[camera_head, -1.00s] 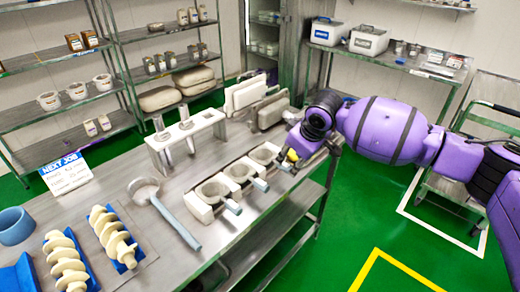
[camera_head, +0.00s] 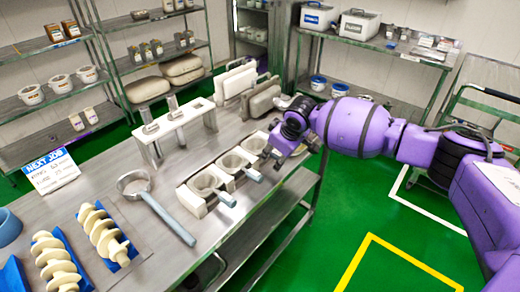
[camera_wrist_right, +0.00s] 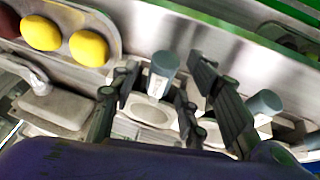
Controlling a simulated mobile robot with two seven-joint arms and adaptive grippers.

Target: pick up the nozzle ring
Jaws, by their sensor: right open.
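Several cup-like rings with blue-grey handles sit in a row in a white holder (camera_head: 190,201) on the steel table; I take these to be the nozzle rings. The near ring (camera_head: 206,184) and the middle ring (camera_head: 232,162) show clearly. The far ring (camera_head: 254,144) is beside my right gripper (camera_head: 272,156). In the right wrist view, my right gripper (camera_wrist_right: 162,95) is open, with its fingers on either side of a ring (camera_wrist_right: 151,111) and its grey handle (camera_wrist_right: 163,71). I cannot tell whether they touch. My left gripper is out of view.
A round ring with a long handle (camera_head: 174,218) lies on the table. Cream screw parts (camera_head: 107,236) lie at the front left. A white stand (camera_head: 175,122) and upright pads (camera_head: 235,82) are behind the holder. Yellow balls (camera_wrist_right: 88,48) show in the wrist view.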

